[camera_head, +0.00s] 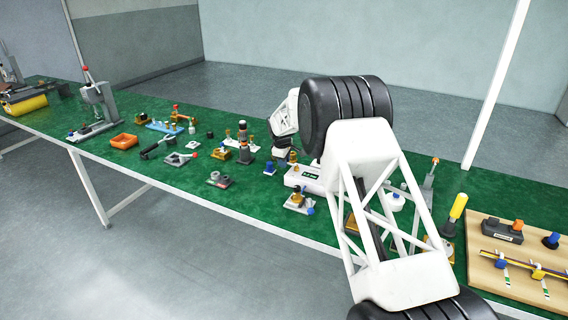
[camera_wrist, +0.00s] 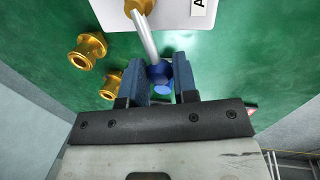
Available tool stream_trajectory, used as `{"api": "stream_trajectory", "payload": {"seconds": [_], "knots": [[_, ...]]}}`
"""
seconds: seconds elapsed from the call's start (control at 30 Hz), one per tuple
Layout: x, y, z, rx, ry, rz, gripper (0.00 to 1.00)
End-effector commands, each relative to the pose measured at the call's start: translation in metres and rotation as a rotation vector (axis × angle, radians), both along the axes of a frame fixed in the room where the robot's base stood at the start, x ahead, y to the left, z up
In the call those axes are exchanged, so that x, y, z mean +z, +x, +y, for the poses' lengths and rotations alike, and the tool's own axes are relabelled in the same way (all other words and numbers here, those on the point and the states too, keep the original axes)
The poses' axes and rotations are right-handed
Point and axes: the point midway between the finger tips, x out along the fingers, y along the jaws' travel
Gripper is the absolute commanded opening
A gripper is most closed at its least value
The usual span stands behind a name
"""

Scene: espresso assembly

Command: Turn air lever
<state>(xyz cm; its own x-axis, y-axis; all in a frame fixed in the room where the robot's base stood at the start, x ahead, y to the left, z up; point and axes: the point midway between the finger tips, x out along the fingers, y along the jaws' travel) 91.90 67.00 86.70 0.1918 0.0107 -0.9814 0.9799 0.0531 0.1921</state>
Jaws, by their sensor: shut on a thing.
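The air lever (camera_wrist: 144,36) is a silver rod in the wrist view. It runs from a brass fitting (camera_wrist: 139,6) on a white labelled box (camera_wrist: 182,16) down to a dark blue ball knob (camera_wrist: 158,72). My gripper (camera_wrist: 163,68) has its two blue fingers on either side of the knob and is shut on it. In the head view the white box (camera_head: 303,178) stands on the green bench, partly behind my arm. The lever itself is hard to make out there, and my arm's links block part of the area.
Two loose brass fittings, one upper (camera_wrist: 87,50) and one lower (camera_wrist: 110,86), lie left of the lever in the wrist view. The green bench (camera_head: 180,205) carries several small assemblies, an orange tray (camera_head: 124,141) and a wooden board (camera_head: 510,262) at right.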

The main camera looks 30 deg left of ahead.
Motion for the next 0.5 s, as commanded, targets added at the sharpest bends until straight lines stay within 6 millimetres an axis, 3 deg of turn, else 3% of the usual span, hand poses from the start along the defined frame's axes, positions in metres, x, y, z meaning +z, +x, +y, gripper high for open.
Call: {"api": "stream_trajectory", "payload": {"seconds": [0.5], "knots": [[-0.001, 0.014, 0.002, -0.255, -0.001, 0.001, 0.03]]}}
